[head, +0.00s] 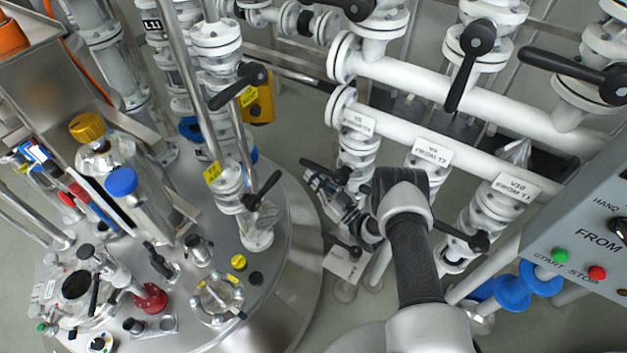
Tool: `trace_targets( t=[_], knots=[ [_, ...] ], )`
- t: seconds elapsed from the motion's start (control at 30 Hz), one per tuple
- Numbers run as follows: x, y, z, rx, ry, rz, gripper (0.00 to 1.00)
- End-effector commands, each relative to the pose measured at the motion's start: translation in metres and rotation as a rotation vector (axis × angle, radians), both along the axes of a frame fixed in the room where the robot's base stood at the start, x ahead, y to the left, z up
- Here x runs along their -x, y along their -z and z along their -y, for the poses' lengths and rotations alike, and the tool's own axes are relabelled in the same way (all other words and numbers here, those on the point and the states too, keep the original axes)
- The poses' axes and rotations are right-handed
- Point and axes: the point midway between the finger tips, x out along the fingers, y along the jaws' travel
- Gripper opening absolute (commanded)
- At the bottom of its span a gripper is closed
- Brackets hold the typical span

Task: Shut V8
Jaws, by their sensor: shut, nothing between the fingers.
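The tag that appears to read V8 (358,122) hangs on the lower white pipe, left of the V9 tag (432,153) and the V10 tag (517,186). Below it is a flanged white valve body (358,155). A black lever (322,169) sticks out to the left at its lower end. My gripper (318,183) is shut and empty, just below this lever, pointing up and left. Whether it touches the lever I cannot tell. My wrist hides the lower part of the valve and most of the V9 valve.
Another black lever (345,247) lies below my gripper. The V10 lever (462,236) is right of my arm. A steel vessel lid (285,240) with fittings fills the left. A control panel (590,230) with green and red buttons stands right. Black levers (470,65) hang above.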

Motion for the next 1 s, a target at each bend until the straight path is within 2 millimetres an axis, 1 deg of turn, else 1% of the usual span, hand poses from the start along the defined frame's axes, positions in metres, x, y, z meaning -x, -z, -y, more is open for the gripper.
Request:
trace_targets(
  t=[0.03,0.2,0.8,0.9,1.0],
  knots=[
    [-0.001,-0.005,0.000,-0.019,0.001,0.023,0.00],
    [0.002,-0.011,0.001,-0.063,0.002,0.055,0.00],
    [0.004,-0.014,0.002,-0.085,0.003,0.073,0.00],
    [0.004,-0.011,0.001,-0.085,0.003,0.073,0.00],
    [0.005,0.001,-0.003,-0.084,0.001,0.070,0.00]
  ],
)
